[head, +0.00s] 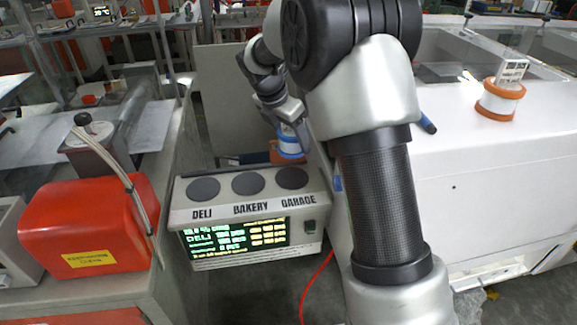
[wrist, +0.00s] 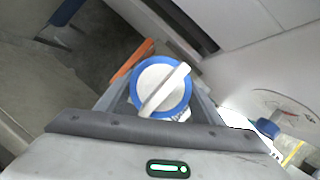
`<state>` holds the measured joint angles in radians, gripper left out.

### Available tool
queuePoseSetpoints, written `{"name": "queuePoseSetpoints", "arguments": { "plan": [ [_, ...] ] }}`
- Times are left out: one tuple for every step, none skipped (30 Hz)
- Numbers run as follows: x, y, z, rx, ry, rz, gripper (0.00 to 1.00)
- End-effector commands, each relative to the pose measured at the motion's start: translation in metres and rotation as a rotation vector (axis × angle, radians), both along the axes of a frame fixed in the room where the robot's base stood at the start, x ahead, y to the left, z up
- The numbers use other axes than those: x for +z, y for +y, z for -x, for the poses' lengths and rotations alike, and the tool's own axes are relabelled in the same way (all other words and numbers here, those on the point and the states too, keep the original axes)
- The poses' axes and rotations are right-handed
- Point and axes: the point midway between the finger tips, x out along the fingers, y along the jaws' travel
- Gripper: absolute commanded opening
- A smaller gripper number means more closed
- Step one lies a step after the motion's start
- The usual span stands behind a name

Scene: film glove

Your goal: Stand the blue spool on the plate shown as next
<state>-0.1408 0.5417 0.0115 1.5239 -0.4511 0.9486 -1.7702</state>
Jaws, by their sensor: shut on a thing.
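The blue spool, white with blue rims (head: 290,145), is in my gripper (head: 292,130), above and behind the scale unit. In the wrist view the spool (wrist: 174,92) shows its white face and blue rim between the fingers (wrist: 160,100). Three dark round plates stand in a row on the scale: the left one (head: 203,189) over the label DELI, the middle one (head: 248,183) over BAKERY, the right one (head: 292,178) over GARAGE. All three are bare. The lit display (head: 235,237) shows DELI in larger letters; its smaller text is hard to read.
An orange-rimmed spool (head: 499,101) with a white tag stands on the white machine (head: 480,160) at right. A red container (head: 90,225) sits on the left bench. My arm covers the middle right. A red cable (head: 316,285) runs below the scale.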

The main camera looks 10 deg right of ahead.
Motion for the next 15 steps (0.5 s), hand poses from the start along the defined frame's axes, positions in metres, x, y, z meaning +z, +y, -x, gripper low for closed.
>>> {"name": "queuePoseSetpoints", "arguments": {
  "plan": [
    [-0.002, 0.0, 0.0, 0.0, 0.0, 0.0, 0.35],
    [-0.005, 0.0, 0.0, 0.0, 0.001, 0.001, 0.35],
    [-0.009, 0.0, 0.0, 0.0, 0.001, 0.0, 0.35],
    [-0.014, 0.0, 0.0, -0.001, 0.002, 0.0, 0.35],
    [-0.019, 0.0, 0.001, -0.001, 0.002, 0.0, 0.35],
    [-0.026, 0.0, 0.001, -0.001, 0.003, 0.001, 0.35],
    [-0.032, 0.0, 0.001, -0.001, 0.003, -0.001, 0.35],
    [-0.037, 0.0, 0.001, -0.001, 0.003, 0.0, 0.35],
    [-0.043, 0.0, 0.001, -0.001, 0.003, 0.001, 0.35],
    [-0.047, 0.0, 0.001, -0.001, 0.002, 0.0, 0.35],
    [-0.049, 0.0, 0.001, -0.001, 0.002, 0.001, 0.35],
    [-0.053, 0.0, 0.001, -0.002, 0.001, 0.001, 0.35],
    [-0.055, 0.0, 0.001, -0.002, 0.001, 0.001, 0.35],
    [-0.058, 0.0, 0.0, -0.002, 0.001, 0.001, 0.35],
    [-0.063, 0.0, 0.0, -0.001, 0.0, 0.0, 0.35]
  ]
}}
